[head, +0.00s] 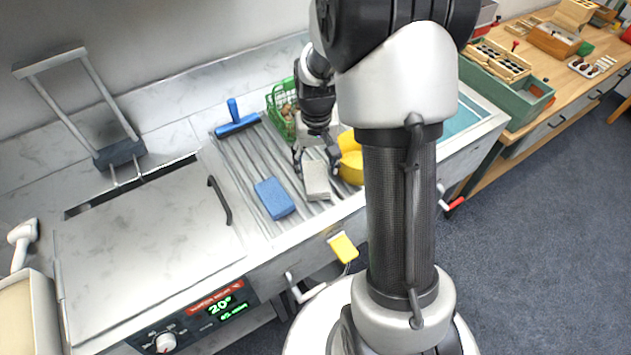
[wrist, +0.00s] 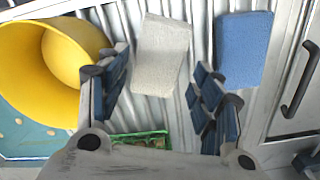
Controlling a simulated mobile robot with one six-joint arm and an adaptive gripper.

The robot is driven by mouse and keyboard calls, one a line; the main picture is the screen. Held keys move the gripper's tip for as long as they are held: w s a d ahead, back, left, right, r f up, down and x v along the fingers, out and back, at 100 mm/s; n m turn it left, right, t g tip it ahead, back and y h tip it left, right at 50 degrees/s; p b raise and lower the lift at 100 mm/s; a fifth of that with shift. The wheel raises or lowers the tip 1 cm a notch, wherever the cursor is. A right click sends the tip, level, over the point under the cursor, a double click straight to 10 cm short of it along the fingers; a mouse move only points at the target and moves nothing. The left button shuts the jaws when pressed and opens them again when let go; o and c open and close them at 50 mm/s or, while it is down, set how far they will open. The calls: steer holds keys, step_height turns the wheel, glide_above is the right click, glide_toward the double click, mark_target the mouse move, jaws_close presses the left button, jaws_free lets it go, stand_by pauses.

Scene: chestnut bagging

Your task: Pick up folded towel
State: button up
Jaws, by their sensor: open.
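The folded towel (head: 316,181) looks like a pale grey-white block lying on the ribbed metal drainboard. My gripper (head: 315,160) is above it with its fingers pointing down, near the towel's far end. In the wrist view the towel (wrist: 161,54) lies ahead of and between the two blue-padded fingers of my gripper (wrist: 162,85). The fingers are spread apart and hold nothing. I cannot tell exactly how high they are above the board.
A blue sponge-like block (head: 274,197) lies left of the towel. A green basket (head: 283,108) and a blue squeegee (head: 236,122) are behind. A dark handle (head: 220,200) stands at the lid's edge.

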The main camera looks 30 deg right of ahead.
mark_target(316, 179)
step_height(316, 179, down, 6)
steer(key=shift+f+b, duration=0.1)
steer(key=shift+b, duration=0.95)
steer(key=shift+c, duration=0.5)
steer(key=c, duration=0.7)
steer(key=shift+r, duration=0.2)
step_height(316, 179, up, 20)
steer(key=p, duration=0.6)
steer(key=shift+p, duration=0.3)
steer(key=shift+f, duration=0.1)
